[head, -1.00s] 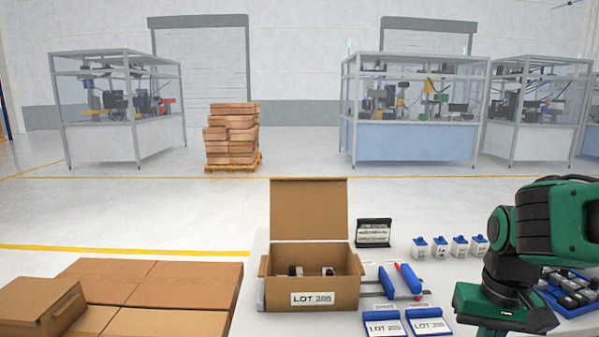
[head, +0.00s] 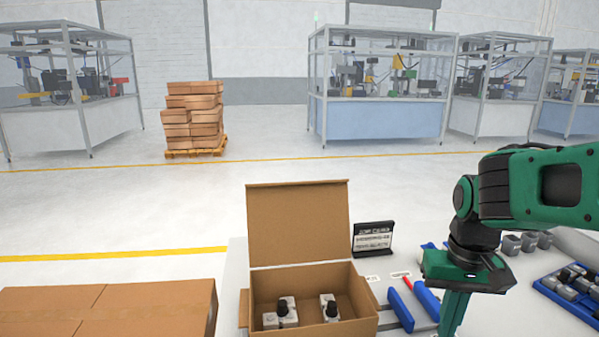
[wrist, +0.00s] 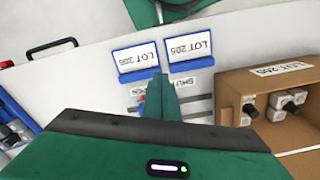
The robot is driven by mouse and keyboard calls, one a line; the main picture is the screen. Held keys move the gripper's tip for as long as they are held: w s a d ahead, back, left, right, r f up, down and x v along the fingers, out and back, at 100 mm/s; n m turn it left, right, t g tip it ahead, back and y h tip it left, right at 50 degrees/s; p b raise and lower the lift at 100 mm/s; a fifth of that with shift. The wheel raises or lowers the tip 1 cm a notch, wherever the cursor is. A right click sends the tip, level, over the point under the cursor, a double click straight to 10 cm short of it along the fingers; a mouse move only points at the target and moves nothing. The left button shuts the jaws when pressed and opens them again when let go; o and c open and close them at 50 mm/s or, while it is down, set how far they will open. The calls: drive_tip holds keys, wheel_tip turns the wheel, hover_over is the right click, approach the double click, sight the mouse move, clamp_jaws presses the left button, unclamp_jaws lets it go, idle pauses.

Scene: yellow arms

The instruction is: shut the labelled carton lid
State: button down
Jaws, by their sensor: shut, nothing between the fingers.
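The labelled carton (head: 366,296) stands on the white table with its lid (head: 298,222) raised upright at the back, so it is open. Grey and black parts sit inside it. In the wrist view the carton (wrist: 228,95) is at the right, with its LOT label on the front wall. My gripper (head: 452,325) is to the right of the carton, apart from it, pointing down. Its fingers are together and empty; they also show in the wrist view (wrist: 162,90), beside the carton. The lid is out of the wrist view.
A black sign (head: 373,239) stands behind the carton's right side. A blue tray of parts (head: 572,285) is at the right. Closed cartons (head: 110,310) are at the left.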

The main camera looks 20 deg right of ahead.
drive_tip(key=shift+d, duration=0.1)
drive_tip(key=w+a+r+n, duration=0.1)
drive_tip(key=w+a+r, duration=0.1)
drive_tip(key=w+r, duration=0.5)
drive_tip(key=w+a+r+n, duration=0.1)
drive_tip(key=w+a+r, duration=0.1)
drive_tip(key=w+r, duration=0.6)
drive_tip(key=w+a+r, duration=0.2)
drive_tip(key=w+r, duration=0.6)
drive_tip(key=w, duration=0.6)
drive_tip(key=shift+w+a+n, duration=0.15)
drive_tip(key=shift+w+n, duration=0.1)
drive_tip(key=shift+n, duration=0.15)
drive_tip(key=w+a+r+n, duration=0.1)
drive_tip(key=w+a+r, duration=0.4)
drive_tip(key=w+a, duration=0.3)
wheel_tip(320, 180, down, 10)
drive_tip(key=shift+s+a+r, duration=0.2)
drive_tip(key=shift+s+r, duration=0.1)
drive_tip(key=shift+s, duration=0.35)
drive_tip(key=shift+s+a+r, duration=0.15)
drive_tip(key=shift+s+r, duration=0.2)
drive_tip(key=shift+s, duration=0.25)
drive_tip(key=shift+s+a+r, duration=0.2)
drive_tip(key=shift+s+r, duration=0.1)
drive_tip(key=shift+s, duration=0.35)
